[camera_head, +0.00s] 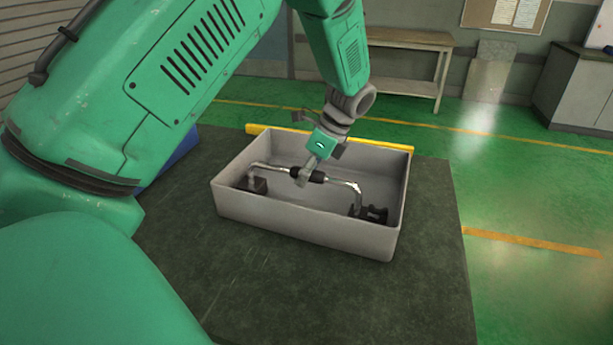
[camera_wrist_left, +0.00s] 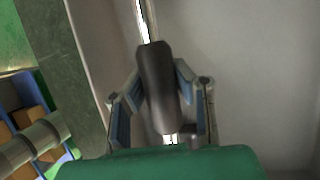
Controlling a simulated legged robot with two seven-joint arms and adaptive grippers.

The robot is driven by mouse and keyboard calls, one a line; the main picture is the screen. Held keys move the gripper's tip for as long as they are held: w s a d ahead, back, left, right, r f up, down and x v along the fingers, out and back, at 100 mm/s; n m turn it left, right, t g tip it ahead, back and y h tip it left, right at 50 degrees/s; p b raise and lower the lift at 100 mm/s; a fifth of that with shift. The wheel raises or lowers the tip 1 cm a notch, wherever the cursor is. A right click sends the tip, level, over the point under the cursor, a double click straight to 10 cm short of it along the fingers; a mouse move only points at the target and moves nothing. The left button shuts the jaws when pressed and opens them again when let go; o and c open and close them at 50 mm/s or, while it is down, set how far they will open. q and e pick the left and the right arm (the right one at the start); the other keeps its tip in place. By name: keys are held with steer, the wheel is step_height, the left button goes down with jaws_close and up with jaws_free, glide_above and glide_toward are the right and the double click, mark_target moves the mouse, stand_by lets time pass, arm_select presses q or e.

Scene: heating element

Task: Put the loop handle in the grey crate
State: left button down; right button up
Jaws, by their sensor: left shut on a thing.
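The loop handle (camera_head: 340,181) is a shiny metal bar bent down at both ends, with a black grip in the middle and dark feet. It is inside the grey crate (camera_head: 300,225) in the head view, running across its length. My left gripper (camera_head: 302,177) is shut on the handle's black middle grip. In the left wrist view the fingers (camera_wrist_left: 165,105) sit on either side of the black grip (camera_wrist_left: 155,80). I cannot tell whether the handle's feet touch the crate floor. My right gripper is not in view.
The crate stands on a dark table (camera_head: 430,250) with free surface in front and to the right. A yellow strip (camera_head: 255,129) shows behind the crate. A blue thing (camera_head: 175,160) is partly hidden behind my left arm. A wooden bench (camera_head: 410,40) stands farther back.

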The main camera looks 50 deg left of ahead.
arm_select(q)
steer(key=c, duration=1.4)
jaws_free()
steer(key=shift+a+f, duration=0.1)
steer(key=shift+a, duration=0.05)
steer(key=shift+o, duration=0.2)
steer(key=shift+d+r, duration=0.2)
steer(key=shift+r, duration=0.05)
steer(key=p+v, duration=0.1)
steer(key=v, duration=1)
steer(key=shift+w+r+p, duration=0.2)
steer(key=shift+r+p, duration=0.15)
